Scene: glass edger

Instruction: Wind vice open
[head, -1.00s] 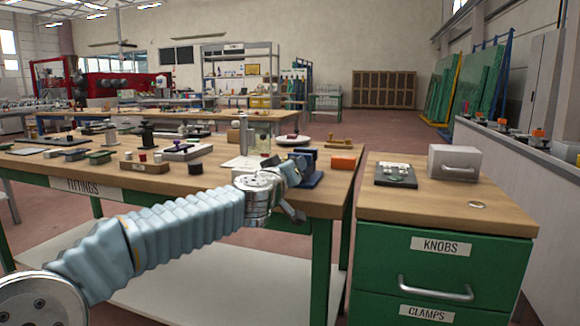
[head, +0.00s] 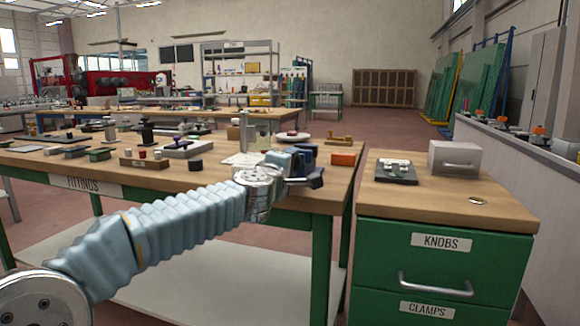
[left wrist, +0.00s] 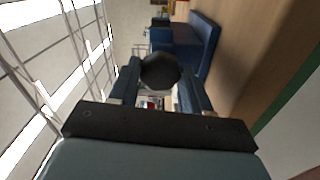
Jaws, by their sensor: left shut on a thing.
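The blue vice (head: 309,152) sits at the right front corner of the fittings bench, partly hidden behind my left wrist. In the left wrist view its blue body (left wrist: 203,42) shows just beyond the fingers. My left gripper (head: 316,178) is at the vice's front, over the bench edge. In the left wrist view my left gripper (left wrist: 160,82) has a dark round handle knob (left wrist: 160,70) between its two fingers and is shut on it. The handle's arm and the jaw gap are hidden. My right gripper is not in view.
An orange block (head: 343,159) lies right of the vice. Loose fittings and small blocks cover the fittings bench (head: 225,198). The green drawer cabinet (head: 445,262) stands to the right across a narrow gap, with a grey box (head: 454,158) on top.

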